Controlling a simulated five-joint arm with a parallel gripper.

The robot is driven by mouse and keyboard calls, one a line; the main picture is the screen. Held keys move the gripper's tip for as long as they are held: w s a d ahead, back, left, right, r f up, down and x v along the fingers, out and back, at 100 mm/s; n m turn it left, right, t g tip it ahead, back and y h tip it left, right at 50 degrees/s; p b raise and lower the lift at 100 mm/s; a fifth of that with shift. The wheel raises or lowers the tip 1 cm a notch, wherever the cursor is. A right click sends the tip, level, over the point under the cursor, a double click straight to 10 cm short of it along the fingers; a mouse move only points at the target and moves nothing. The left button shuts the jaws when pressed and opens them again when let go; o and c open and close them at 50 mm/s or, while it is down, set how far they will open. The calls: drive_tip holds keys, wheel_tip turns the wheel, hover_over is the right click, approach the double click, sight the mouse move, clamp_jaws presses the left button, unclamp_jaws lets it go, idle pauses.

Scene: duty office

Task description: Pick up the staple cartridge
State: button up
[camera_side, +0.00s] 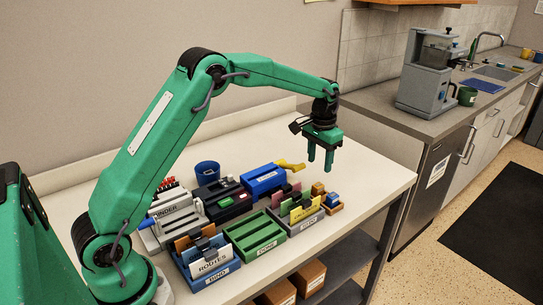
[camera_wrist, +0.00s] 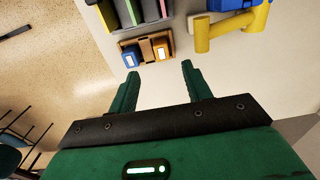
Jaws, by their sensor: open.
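My gripper (camera_side: 320,162) is open and empty, pointing down above the right part of the white table. In the wrist view its fingers (camera_wrist: 160,70) are spread apart. A small brown holder (camera_side: 336,209) stands below it near the table's right end. In the wrist view the holder (camera_wrist: 121,44) lies just beyond the fingertips. It carries a small blue block (camera_wrist: 131,56) and a small orange-brown block (camera_wrist: 161,48), each with a pale patch. The blue block also shows in the side view (camera_side: 333,197). I cannot tell for sure which block is the staple cartridge.
A grey tray (camera_side: 308,222) with coloured cards stands left of the holder. A green tray (camera_side: 258,247) and a blue tray (camera_side: 212,279) stand further left. Behind are a blue box (camera_side: 262,181) and a yellow piece (camera_side: 291,165). The table's right end is clear.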

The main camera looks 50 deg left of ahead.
sight(318, 185)
drive_tip(key=shift+w+a+f, duration=0.1)
drive_tip(key=shift+w+f, duration=0.4)
drive_tip(key=shift+f, duration=0.4)
drive_tip(key=shift+f, duration=0.1)
drive_tip(key=shift+f, duration=1.25)
drive_tip(key=shift+f, duration=0.1)
drive_tip(key=shift+s+f, duration=0.1)
drive_tip(key=shift+f, duration=2.4)
drive_tip(key=shift+c, duration=0.2)
drive_tip(key=c, duration=1)
